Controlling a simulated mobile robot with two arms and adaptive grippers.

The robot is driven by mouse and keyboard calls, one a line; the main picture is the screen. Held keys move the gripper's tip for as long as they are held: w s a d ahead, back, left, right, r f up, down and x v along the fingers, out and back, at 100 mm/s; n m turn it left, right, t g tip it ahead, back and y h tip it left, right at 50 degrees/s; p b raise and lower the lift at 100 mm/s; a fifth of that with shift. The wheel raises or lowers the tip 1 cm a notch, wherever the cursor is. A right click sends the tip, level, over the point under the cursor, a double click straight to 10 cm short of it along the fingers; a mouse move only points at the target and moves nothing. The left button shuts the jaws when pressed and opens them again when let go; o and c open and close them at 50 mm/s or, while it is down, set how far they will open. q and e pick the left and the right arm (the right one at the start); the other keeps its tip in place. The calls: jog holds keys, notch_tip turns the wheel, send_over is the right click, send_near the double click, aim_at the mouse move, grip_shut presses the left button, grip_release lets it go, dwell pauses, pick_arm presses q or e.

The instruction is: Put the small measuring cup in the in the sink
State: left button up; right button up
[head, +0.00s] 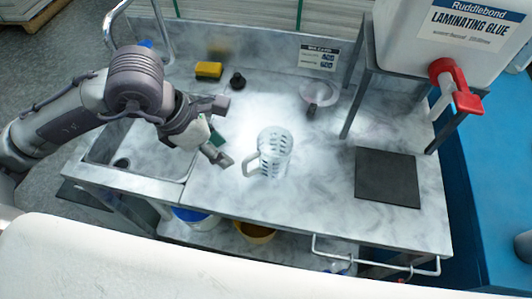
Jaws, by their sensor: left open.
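A clear measuring cup (275,150) with dark markings stands upright on the marble-look counter, its handle towards the left. The sink (108,148) is a basin at the counter's left end, partly hidden by my left arm. My left gripper (224,132) is open and empty between the sink and the cup, its fingers pointing right towards the handle. A gap shows between the fingers and the handle. My right gripper is out of view.
A yellow sponge (209,70) and a small black object (238,81) lie behind my gripper. A clear round item (318,92) stands farther back. A black mat (387,177) lies right. A glue container (450,35) with a red tap (455,88) stands on a raised stand.

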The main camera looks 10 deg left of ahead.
pick_arm(q)
jog(key=p, duration=0.1)
send_near(249, 174)
jog(key=d+f, duration=0.1)
jog(key=f, duration=0.1)
jog(key=p+x, duration=0.1)
jog(key=x, duration=0.1)
jog(key=w+p+x, duration=0.1)
jog(key=x, duration=0.2)
jog(key=shift+d, duration=0.3)
jog(key=shift+f, duration=0.25)
jog(key=c, duration=0.7)
grip_shut()
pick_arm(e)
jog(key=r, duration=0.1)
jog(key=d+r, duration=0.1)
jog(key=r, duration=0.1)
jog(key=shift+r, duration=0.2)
